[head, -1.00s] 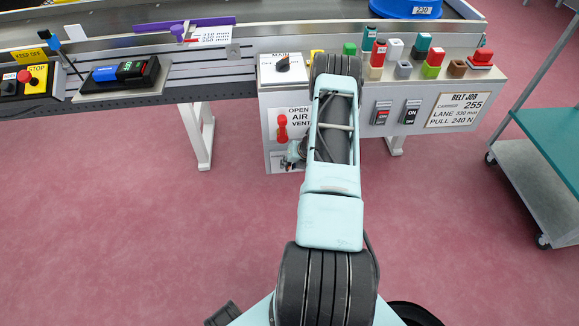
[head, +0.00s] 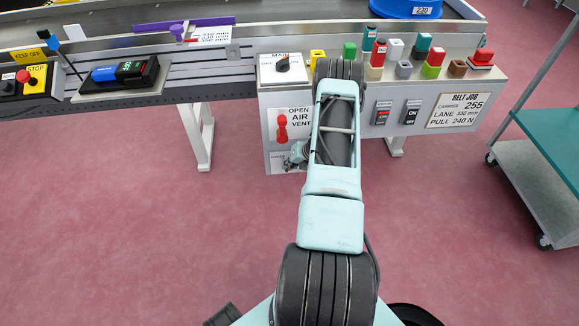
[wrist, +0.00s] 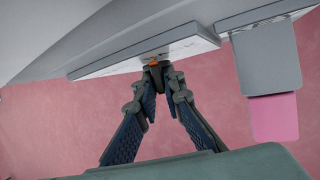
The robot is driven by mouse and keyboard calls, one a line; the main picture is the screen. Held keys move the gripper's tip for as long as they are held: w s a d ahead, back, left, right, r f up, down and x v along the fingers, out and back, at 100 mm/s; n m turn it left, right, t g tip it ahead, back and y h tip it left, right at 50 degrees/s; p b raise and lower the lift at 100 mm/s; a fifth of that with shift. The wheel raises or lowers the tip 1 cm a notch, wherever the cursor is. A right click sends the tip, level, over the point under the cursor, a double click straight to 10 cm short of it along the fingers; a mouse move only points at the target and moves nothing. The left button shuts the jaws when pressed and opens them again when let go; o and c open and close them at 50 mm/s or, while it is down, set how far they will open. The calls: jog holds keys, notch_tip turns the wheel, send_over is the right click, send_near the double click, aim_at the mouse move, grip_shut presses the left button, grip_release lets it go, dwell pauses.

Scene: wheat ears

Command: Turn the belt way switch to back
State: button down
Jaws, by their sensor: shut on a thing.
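My gripper (head: 297,153) is at the lower white plate (head: 277,164) on the front of the grey cabinet, below the air vent panel. In the wrist view my gripper (wrist: 155,66) has its fingertips together at a small orange-brown part (wrist: 154,63), which appears to be the belt way switch. They are shut on it, against the plate (wrist: 120,62), which is seen nearly edge-on. Most of the switch is hidden by the fingers, so I cannot tell which way it points. The plate's lettering is too small to read.
The main switch (head: 283,66) sits on top, above the red air vent handle (head: 282,127). Two rocker switches (head: 411,112) and the belt job sign (head: 458,109) are to the right of my arm. A green-topped cart (head: 555,140) stands at right. The floor in front is clear.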

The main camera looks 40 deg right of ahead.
jog(key=shift+d+f+t+y+b, duration=0.2)
jog(key=shift+t+y+b, duration=0.15)
jog(key=shift+b, duration=0.25)
jog(key=shift+r, duration=0.2)
jog(key=c, duration=2)
grip_release()
jog(key=shift+a, duration=0.1)
jog(key=shift+c, duration=0.2)
jog(key=shift+y, duration=0.25)
